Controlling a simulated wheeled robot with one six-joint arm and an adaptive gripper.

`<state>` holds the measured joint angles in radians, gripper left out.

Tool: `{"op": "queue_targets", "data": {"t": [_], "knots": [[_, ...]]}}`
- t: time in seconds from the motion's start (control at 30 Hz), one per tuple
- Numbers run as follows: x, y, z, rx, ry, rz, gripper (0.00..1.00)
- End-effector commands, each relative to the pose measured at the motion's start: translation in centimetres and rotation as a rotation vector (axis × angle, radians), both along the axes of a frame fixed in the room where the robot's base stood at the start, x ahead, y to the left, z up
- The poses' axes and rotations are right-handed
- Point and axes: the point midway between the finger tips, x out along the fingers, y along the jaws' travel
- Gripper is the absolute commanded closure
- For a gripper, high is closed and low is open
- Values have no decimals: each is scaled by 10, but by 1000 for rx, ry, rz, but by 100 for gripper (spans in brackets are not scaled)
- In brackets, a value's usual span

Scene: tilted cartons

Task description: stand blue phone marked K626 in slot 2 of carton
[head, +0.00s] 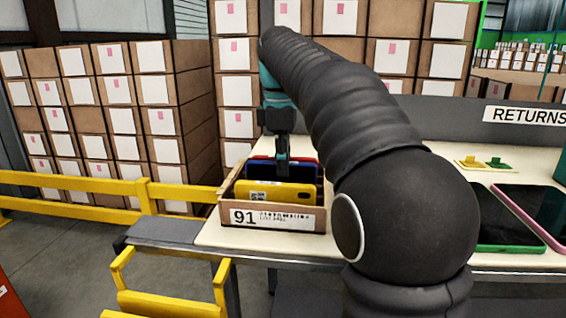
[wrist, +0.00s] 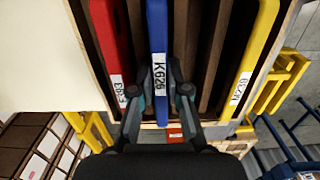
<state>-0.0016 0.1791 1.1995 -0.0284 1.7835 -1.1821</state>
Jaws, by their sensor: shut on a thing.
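The carton (head: 222,212), marked 91, stands on the bench and is split into narrow slots by brown dividers. The blue phone marked K626 (wrist: 157,40) is on edge between dividers in the wrist view, its label toward my wrist. In the head view its blue body (head: 258,172) shows above the carton's rim, partly hidden by the yellow phone. My gripper (wrist: 161,98) is shut on the near end of the blue phone, pointing down over the carton in the head view (head: 283,163). How deep the phone sits is hidden.
A red phone (wrist: 108,45) and a yellow phone (wrist: 246,60) stand in other slots, on either side of the blue one. Green-rimmed (head: 497,232) and pink-rimmed (head: 551,237) devices lie on the bench at right. Yellow rails (head: 110,190) run at left.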

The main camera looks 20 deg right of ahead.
Motion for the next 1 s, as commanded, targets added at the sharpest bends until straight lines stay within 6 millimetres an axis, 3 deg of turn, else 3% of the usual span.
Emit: {"op": "queue_targets", "data": {"t": [0.93, 0.97, 1.0], "knots": [[0, 0, -5, 0, 0, 0, 100], [0, 0, -5, 0, 0, 0, 78], [0, 0, -5, 0, 0, 0, 68]]}}
